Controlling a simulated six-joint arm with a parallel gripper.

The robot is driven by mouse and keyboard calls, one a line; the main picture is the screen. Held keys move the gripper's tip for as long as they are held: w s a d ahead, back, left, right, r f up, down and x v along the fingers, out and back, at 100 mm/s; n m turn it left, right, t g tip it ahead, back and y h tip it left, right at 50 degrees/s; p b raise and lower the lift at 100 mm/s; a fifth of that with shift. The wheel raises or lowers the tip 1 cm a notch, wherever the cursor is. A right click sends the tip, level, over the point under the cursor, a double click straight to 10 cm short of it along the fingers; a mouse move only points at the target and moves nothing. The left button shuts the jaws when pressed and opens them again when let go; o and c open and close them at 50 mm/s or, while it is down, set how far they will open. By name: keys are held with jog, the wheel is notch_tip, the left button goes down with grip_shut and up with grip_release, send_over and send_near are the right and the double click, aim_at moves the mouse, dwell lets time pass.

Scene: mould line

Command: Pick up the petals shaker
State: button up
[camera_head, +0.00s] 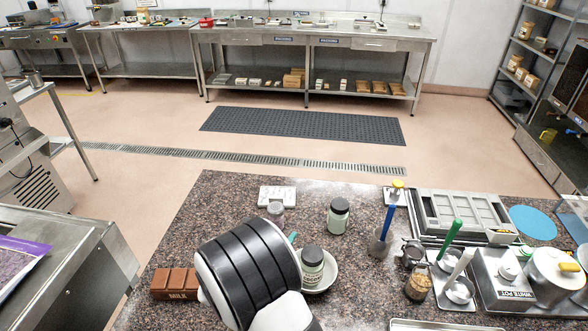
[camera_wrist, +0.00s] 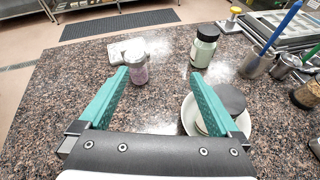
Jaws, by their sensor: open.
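The likely petals shaker, a small clear jar with a pinkish-lilac filling and a greyish lid, stands upright on the speckled counter. In the wrist view the shaker (camera_wrist: 139,68) is just past my left fingertip, left of the middle of the jaws. In the head view the shaker (camera_head: 276,214) shows just beyond my arm, partly hidden by it. My gripper (camera_wrist: 158,76) is open with its teal fingers spread and nothing between the tips. In the head view only a bit of teal finger shows past my white and black arm. I cannot read a label on the shaker.
A pale-green jar with a black lid (camera_head: 338,217) stands to the right. Another lidded jar (camera_head: 312,262) sits in a white bowl (camera_head: 330,275), close to my right finger. A white block (camera_head: 277,195) lies behind the shaker. A chocolate bar (camera_head: 175,284) lies left; tools crowd the right.

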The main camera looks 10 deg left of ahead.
aim_at(274, 212)
jog(key=a+f+n+y, duration=0.2)
jog(key=a+f+n, duration=0.1)
jog(key=a, duration=0.2)
jog(key=x, duration=0.5)
jog(key=d+r+x, duration=0.1)
jog(key=x, duration=0.9)
jog(key=shift+w+d+r, duration=0.35)
jog(key=shift+w, duration=0.05)
jog(key=c, duration=1.5)
jog(key=shift+r, duration=0.15)
